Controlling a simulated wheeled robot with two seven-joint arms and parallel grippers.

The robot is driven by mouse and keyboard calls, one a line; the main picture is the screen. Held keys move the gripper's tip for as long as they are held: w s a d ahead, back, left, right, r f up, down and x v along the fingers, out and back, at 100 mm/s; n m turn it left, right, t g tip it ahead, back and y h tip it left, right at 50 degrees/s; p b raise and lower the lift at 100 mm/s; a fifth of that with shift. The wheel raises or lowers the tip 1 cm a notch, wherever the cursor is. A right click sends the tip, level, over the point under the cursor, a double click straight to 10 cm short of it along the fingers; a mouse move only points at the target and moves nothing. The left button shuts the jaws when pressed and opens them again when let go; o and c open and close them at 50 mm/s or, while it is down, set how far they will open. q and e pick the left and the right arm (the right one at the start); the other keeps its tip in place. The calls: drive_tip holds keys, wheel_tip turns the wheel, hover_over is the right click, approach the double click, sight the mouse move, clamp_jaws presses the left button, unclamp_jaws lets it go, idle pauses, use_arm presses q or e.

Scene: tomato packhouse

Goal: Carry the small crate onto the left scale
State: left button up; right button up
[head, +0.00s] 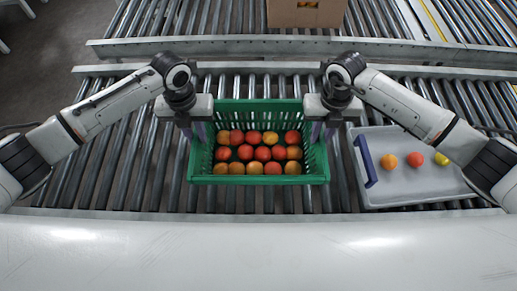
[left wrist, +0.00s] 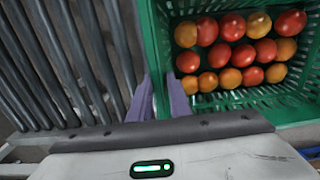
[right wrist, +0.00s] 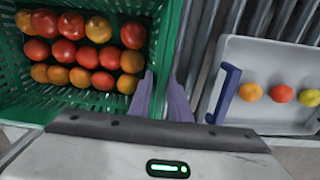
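The small green crate (head: 258,180) stands upright on the roller conveyor, or very close above it; any gap cannot be seen. It holds several red and orange tomatoes (head: 262,153). My left gripper (head: 194,131) has its two purple fingers on either side of the crate's left wall, closed on it, as the left wrist view (left wrist: 160,92) shows. My right gripper (head: 322,131) is closed the same way on the right wall, with the rim between its fingers in the right wrist view (right wrist: 162,90). No scale can be made out in any view.
A grey tray (head: 415,195) with a blue handle (head: 365,161) and three fruits sits close to the right of the crate. Bare rollers (head: 120,165) lie to the left. A cardboard box (head: 305,14) stands on the far conveyor, behind a metal rail (head: 235,46).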

use_arm(q)
clamp_jaws()
use_arm(e)
clamp_jaws()
idle(0.8)
use_arm(q)
drive_tip(key=shift+w+r, duration=0.15)
drive_tip(key=shift+r, duration=0.05)
use_arm(e)
drive_tip(key=shift+w+r, duration=0.1)
drive_tip(key=shift+r, duration=0.1)
